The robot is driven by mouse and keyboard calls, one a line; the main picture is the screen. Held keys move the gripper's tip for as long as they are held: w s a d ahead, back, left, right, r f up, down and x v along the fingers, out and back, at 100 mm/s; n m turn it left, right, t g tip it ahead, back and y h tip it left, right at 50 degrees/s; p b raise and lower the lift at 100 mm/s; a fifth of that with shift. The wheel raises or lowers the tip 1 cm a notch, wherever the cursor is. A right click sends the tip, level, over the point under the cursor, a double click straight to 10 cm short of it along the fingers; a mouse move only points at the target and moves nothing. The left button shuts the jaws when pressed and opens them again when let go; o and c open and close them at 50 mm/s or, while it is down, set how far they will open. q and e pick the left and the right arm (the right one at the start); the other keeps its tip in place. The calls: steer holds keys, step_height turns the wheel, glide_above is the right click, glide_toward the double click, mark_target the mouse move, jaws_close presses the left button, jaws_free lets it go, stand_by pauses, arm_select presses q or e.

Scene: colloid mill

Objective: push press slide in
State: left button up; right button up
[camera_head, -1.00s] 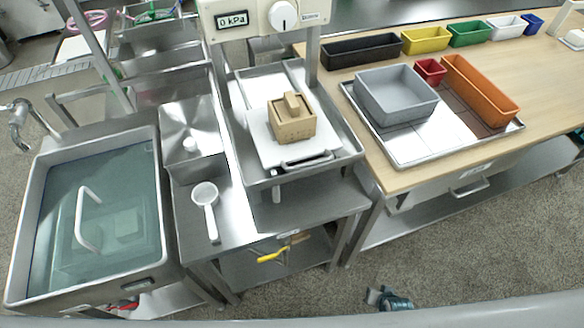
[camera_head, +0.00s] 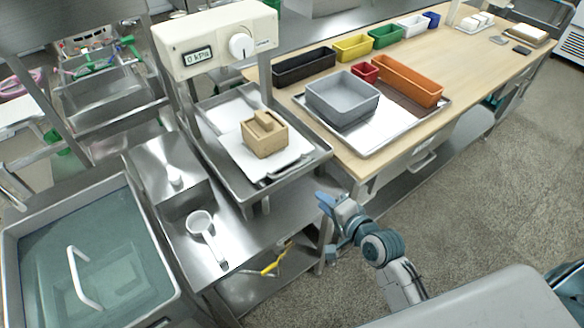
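The press (camera_head: 213,40) has a cream head with a dial and a display reading 0 kPa. Below it, a white slide plate (camera_head: 238,153) lies in a metal tray and sticks out at the front, with a handle (camera_head: 283,169) along its front edge. A tan wooden box (camera_head: 264,140) with a block on top stands on the slide. My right gripper (camera_head: 323,201) is in front of the tray and to the right of the handle, apart from it in the picture. Its fingers are small and their opening is unclear. My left gripper is out of view.
A water basin (camera_head: 12,262) is at lower left. A white ladle (camera_head: 203,230) lies on the metal bench beside the press. The wooden table (camera_head: 463,57) to the right holds a grey bin (camera_head: 342,96) on a tray and several coloured bins. Open floor lies in front.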

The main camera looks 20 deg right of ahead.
steer(key=m+t+y, duration=0.1)
glide_toward(294, 167)
steer(key=x, duration=0.3)
steer(key=p+x, duration=0.1)
steer(key=x, duration=0.6)
steer(key=shift+d+f, duration=0.1)
steer(key=shift+f, duration=0.25)
steer(key=shift+c, duration=0.5)
jaws_close()
